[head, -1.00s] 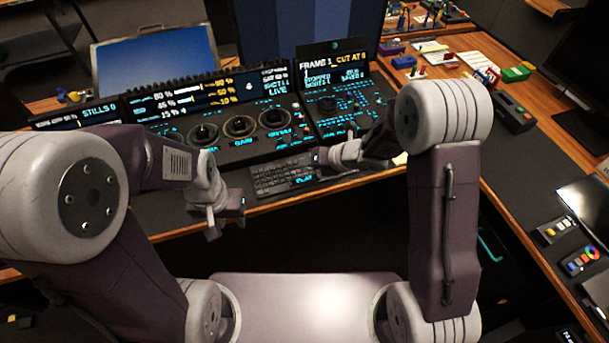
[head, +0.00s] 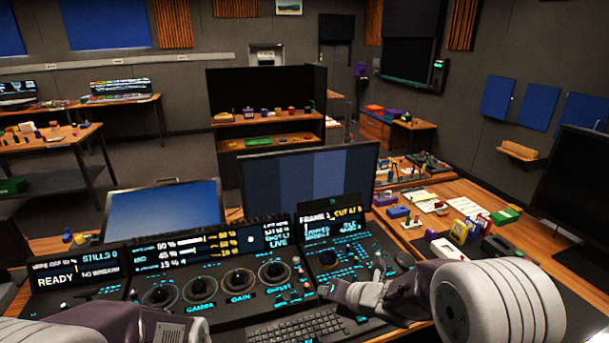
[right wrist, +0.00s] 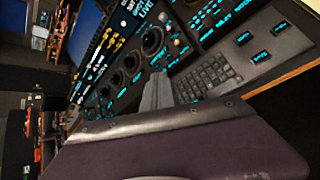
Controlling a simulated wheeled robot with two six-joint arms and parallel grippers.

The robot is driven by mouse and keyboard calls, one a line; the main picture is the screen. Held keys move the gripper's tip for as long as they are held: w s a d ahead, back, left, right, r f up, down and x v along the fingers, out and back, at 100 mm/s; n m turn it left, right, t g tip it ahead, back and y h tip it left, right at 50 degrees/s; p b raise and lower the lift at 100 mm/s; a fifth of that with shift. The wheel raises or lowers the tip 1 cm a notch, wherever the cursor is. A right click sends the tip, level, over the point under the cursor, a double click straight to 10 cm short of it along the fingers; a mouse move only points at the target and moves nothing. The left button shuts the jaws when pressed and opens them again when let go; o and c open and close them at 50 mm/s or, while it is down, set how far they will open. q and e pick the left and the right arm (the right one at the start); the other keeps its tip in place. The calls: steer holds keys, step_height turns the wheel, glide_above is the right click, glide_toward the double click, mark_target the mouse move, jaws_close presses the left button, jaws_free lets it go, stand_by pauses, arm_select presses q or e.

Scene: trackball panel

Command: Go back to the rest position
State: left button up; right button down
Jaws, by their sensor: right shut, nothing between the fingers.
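My right gripper (head: 326,290) is over the right part of the control panel (head: 225,312), with its arm coming in from the lower right. In the right wrist view its fingers (right wrist: 157,92) are together with nothing between them, in front of the panel's keys. I cannot tell the exact gap to the panel. In the head view, part of my left arm shows along the lower left edge; its gripper is out of the picture.
The panel has several trackballs (head: 240,283), a keyboard (head: 295,328) and lit screens (head: 190,246). A monitor (head: 310,178) stands behind it. Small boxes and papers lie on the desk at right (head: 465,190), beside a dark monitor (head: 570,190). Open air lies above the panel.

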steer(key=s+d+r+m+h+p, duration=0.15)
steer(key=s+d+m+h, duration=0.4)
steer(key=d+m, duration=0.65)
steer(key=s+f+m+g, duration=0.2)
steer(key=s+m+g, duration=0.1)
steer(key=s+m, duration=0.5)
steer(key=s+f+m+g, duration=0.3)
steer(key=s+m, duration=0.5)
steer(key=m, duration=0.6)
steer(key=shift+s+f+m+g, duration=0.2)
steer(key=shift+s+m+g, duration=0.15)
steer(key=shift+g, duration=0.25)
